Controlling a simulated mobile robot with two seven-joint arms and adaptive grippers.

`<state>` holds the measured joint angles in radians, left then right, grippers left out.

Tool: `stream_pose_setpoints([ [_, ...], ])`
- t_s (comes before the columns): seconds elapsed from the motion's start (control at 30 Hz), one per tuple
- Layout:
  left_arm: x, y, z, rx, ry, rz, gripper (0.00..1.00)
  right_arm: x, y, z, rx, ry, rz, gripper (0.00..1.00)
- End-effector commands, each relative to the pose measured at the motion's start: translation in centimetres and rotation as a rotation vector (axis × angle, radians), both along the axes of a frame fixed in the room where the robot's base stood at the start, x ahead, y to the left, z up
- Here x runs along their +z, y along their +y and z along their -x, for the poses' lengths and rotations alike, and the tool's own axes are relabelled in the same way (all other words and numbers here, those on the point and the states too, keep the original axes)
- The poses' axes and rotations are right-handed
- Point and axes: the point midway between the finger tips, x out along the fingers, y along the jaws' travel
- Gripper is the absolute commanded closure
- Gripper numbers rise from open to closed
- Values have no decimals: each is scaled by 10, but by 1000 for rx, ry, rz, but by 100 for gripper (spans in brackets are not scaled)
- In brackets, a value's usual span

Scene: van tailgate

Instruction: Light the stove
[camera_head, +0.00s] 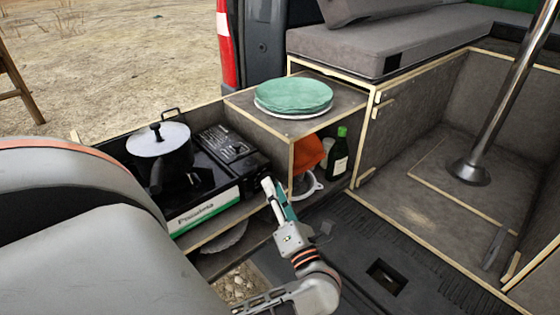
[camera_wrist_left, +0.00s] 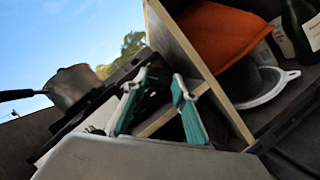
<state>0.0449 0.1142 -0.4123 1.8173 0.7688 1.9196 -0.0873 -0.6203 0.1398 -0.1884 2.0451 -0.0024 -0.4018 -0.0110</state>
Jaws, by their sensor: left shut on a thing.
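The stove (camera_head: 205,206) is a black portable unit with a white and green front, set in a wooden compartment on the left. A grey lidded pot (camera_head: 160,142) stands on it; the pot also shows in the left wrist view (camera_wrist_left: 74,86). My left gripper (camera_head: 273,200) is at the stove's right front, beside the wooden divider. Its two teal fingers (camera_wrist_left: 158,106) stand apart in the left wrist view. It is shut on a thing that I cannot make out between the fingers. No flame is visible. My right gripper is not in view.
A wooden box (camera_head: 277,128) right of the stove carries green round plates (camera_head: 294,93). Inside are an orange item (camera_head: 308,152), a dark green bottle (camera_head: 338,155) and a white-handled item (camera_head: 312,187). A metal post (camera_head: 500,100) stands at the right.

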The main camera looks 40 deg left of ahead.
Motion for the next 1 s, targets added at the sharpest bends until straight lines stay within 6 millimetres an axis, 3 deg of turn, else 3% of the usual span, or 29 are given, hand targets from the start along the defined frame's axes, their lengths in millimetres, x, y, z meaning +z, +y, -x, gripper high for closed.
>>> stream_pose_setpoints([
  [0.03,-12,-1,0,1,-32,7,95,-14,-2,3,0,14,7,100],
  [0.13,-13,-1,0,0,-127,15,95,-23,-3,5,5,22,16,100],
  [0.23,-13,-1,-1,1,-222,24,95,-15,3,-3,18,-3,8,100],
  [0.77,-13,-1,-6,1,-725,66,95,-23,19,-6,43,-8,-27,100],
  [1.0,-12,-1,-9,1,-953,86,95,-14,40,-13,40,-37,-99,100],
])
